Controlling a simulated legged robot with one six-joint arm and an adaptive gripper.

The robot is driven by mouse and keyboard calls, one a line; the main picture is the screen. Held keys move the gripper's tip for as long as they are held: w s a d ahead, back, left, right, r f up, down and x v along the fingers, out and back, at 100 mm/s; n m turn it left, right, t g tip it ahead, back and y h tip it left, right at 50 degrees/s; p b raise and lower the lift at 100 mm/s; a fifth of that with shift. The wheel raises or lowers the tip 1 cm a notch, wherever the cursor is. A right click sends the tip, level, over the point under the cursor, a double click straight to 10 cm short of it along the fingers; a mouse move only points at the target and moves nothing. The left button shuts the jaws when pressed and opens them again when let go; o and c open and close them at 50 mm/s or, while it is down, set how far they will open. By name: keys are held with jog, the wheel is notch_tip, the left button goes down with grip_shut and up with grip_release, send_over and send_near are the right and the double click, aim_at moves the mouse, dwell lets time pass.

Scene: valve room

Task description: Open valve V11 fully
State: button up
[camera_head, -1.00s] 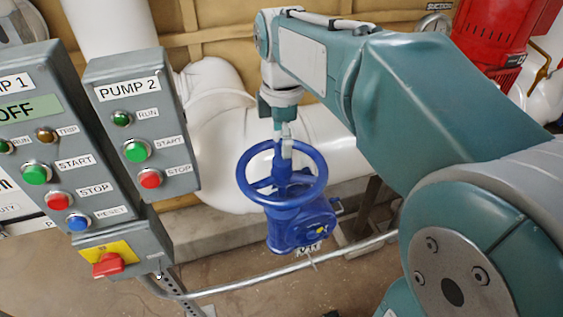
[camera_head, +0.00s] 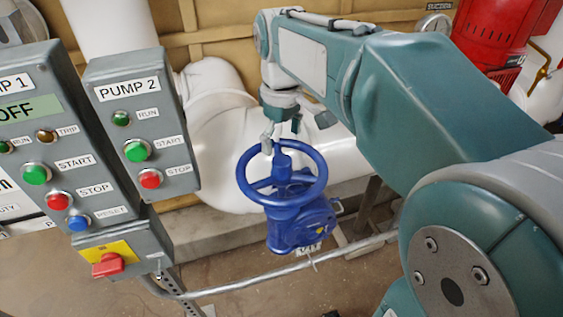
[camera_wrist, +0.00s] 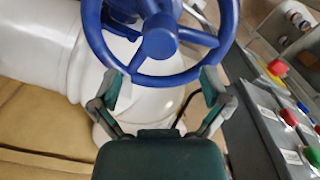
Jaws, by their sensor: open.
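The blue valve handwheel (camera_head: 282,175) sits level on top of its blue valve body (camera_head: 300,225). A small tag hangs on the body, and its print is too small to read clearly now. My gripper (camera_head: 282,140) is above the far rim of the wheel, with its fingers pointing down. In the wrist view, my gripper (camera_wrist: 158,88) is open, its two fingers spread at the near rim of the wheel (camera_wrist: 160,78). The rim passes across the gap between the fingertips. I cannot tell whether either finger touches it.
The PUMP 2 panel (camera_head: 140,120) and PUMP 1 panel (camera_head: 60,140) stand left of the valve, with buttons and a red switch (camera_head: 108,265). White pipes (camera_head: 225,135) run behind. A metal rail (camera_head: 290,267) passes low in front. Red equipment (camera_head: 495,35) is at the upper right.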

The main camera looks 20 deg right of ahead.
jog(key=m, duration=0.5)
jog(key=shift+m, duration=0.3)
jog(key=m, duration=1)
jog(key=shift+m, duration=0.4)
jog(key=m, duration=0.5)
jog(key=shift+m, duration=0.4)
